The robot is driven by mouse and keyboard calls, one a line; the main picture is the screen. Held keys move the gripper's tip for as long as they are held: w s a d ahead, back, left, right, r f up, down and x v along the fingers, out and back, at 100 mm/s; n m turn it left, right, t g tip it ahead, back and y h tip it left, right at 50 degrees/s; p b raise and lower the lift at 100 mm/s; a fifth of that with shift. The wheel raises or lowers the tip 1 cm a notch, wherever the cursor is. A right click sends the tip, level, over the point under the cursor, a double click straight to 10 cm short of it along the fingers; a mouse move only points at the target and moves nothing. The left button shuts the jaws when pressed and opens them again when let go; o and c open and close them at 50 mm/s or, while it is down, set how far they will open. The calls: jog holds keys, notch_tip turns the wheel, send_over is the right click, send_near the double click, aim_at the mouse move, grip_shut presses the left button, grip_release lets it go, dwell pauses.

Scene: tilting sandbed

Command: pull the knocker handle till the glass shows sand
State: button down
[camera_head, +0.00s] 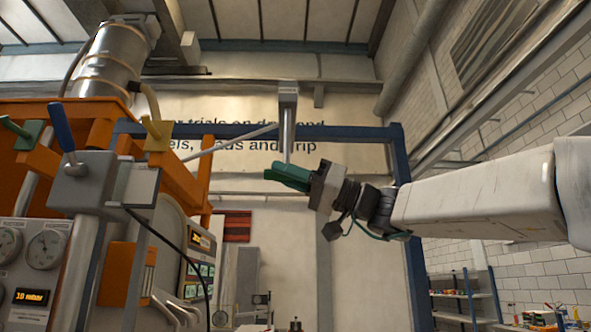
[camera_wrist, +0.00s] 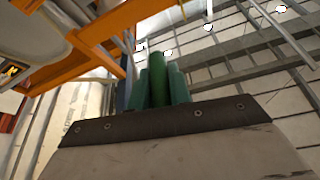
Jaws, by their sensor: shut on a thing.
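My gripper (camera_head: 288,176) is raised in the middle of the head view, its green fingers pointing left, just below a hanging grey upright bar (camera_head: 288,115). In the wrist view, a taller green rounded piece, which I take to be the knocker handle (camera_wrist: 157,72), stands between the two green fingers. My gripper is shut on it. In the head view the fingers and handle blend into one green shape, so I cannot tell them apart or see how the handle joins the bar. I cannot make out the glass or any sand in either view.
The orange rig (camera_head: 95,125) stands at left with a metal drum (camera_head: 112,60), a blue lever (camera_head: 60,126), green and yellow handles, and gauges (camera_head: 46,247). A blue frame (camera_head: 408,200) stands behind my arm. Shelves (camera_head: 462,300) are at far right.

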jog(key=shift+w+f, duration=0.1)
jog(key=shift+f, duration=0.15)
jog(key=c, duration=1.3)
grip_release()
jog(key=shift+r, duration=0.1)
jog(key=v, duration=0.7)
jog(key=shift+d, duration=0.35)
